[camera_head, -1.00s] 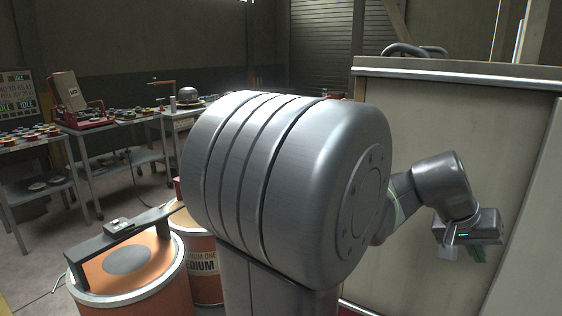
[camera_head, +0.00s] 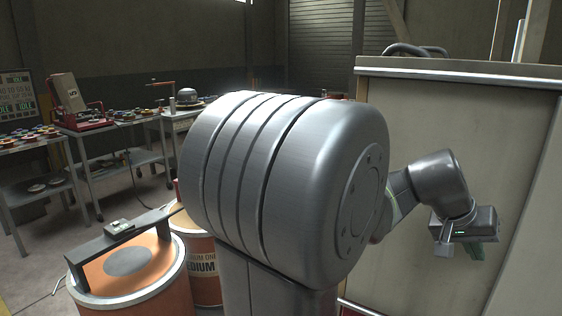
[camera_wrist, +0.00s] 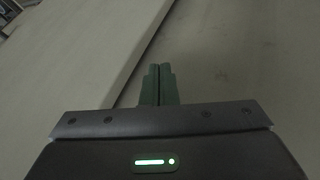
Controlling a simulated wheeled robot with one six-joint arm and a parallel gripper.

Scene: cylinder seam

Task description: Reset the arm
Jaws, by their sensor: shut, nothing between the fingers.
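My gripper (camera_head: 474,250) is at the right of the head view, in front of the pale side of a large cabinet (camera_head: 440,110). Pale flat panels (camera_wrist: 225,60) with a dark seam fill the space beyond the fingertips. How far the fingertips are from the panel cannot be told. My large grey arm joint covers the middle of the head view and hides what is behind it.
An orange drum (camera_head: 135,285) with a dark bar across its top stands at the lower left. A second labelled drum (camera_head: 203,265) is beside it. Carts (camera_head: 95,172) with small coloured parts stand at the back left. Bare floor (camera_head: 135,205) lies between.

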